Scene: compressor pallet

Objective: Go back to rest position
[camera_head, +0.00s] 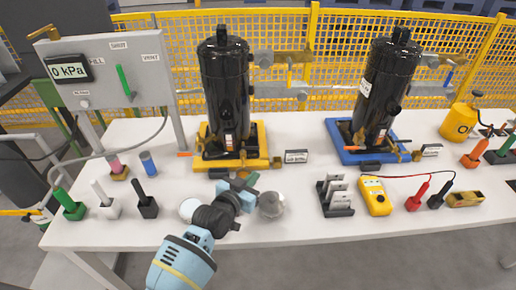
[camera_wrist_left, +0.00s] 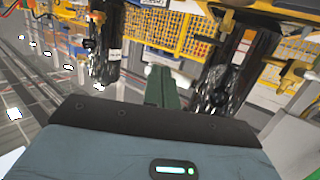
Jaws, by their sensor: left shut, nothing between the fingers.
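My left arm (camera_head: 185,260) reaches in from the bottom, over the front edge of the white table. My left gripper (camera_head: 246,182) is in front of the yellow compressor pallet, with its green fingers together and nothing between them. In the left wrist view the closed green fingers (camera_wrist_left: 161,88) point toward two black cylinders. The black compressor (camera_head: 226,90) stands upright on the yellow pallet (camera_head: 258,150). A second black compressor (camera_head: 388,85) stands on the blue pallet (camera_head: 345,145). My right gripper is not in view.
A grey gauge panel (camera_head: 105,70) reads 0 kPa at the left. A yellow multimeter (camera_head: 375,197) and a dark rack (camera_head: 335,197) stand at the front right. A yellow mesh fence (camera_head: 290,40) runs behind the table.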

